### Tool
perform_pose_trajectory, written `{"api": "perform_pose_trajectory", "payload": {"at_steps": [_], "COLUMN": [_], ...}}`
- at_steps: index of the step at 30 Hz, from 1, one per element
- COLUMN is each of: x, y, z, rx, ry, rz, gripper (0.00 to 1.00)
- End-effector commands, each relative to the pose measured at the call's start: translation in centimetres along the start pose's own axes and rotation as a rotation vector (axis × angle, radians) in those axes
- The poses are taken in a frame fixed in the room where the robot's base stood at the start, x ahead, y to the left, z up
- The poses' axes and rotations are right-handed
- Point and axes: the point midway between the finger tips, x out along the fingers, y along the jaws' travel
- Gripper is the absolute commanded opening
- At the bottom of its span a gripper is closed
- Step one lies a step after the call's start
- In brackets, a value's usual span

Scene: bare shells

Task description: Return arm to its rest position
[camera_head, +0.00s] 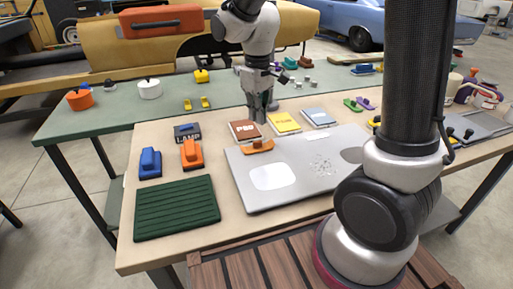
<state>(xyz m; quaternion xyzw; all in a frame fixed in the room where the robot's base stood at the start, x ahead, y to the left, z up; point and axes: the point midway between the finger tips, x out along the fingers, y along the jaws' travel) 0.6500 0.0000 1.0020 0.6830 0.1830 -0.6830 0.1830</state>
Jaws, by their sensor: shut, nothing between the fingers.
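My gripper (261,114) points down over the table, near the back edge of the silver panel and beside the brown-red card. It is shut, with nothing held in it. My arm runs from the base at the right front, and its far end comes down at the top middle. The gripper hides part of the area between the red card (243,131) and the yellow card (283,123). I cannot tell whether the fingertips touch anything.
The wooden table (140,249) holds a green ribbed mat (176,208), blue (150,163) and orange (191,153) objects, a "LAMP" box (187,132), a silver panel (240,190) with an orange-brown piece (257,146), and a blue card (318,117). A green table (110,121) stands behind.

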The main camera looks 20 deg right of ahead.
Motion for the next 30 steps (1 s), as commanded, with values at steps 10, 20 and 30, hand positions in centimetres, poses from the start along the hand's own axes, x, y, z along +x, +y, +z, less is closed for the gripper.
{"api": "perform_pose_trajectory", "payload": {"at_steps": [10,20,30], "x": [0.4,-4.3,-9.3], "y": [-0.2,1.0,2.5], "z": [1.1,11.3,20.9], "rx": [0.034,0.214,0.421], "ry": [-0.034,0.001,0.222], "rz": [-0.005,-0.001,0.045], "gripper": [0.00,0.00,0.00]}}
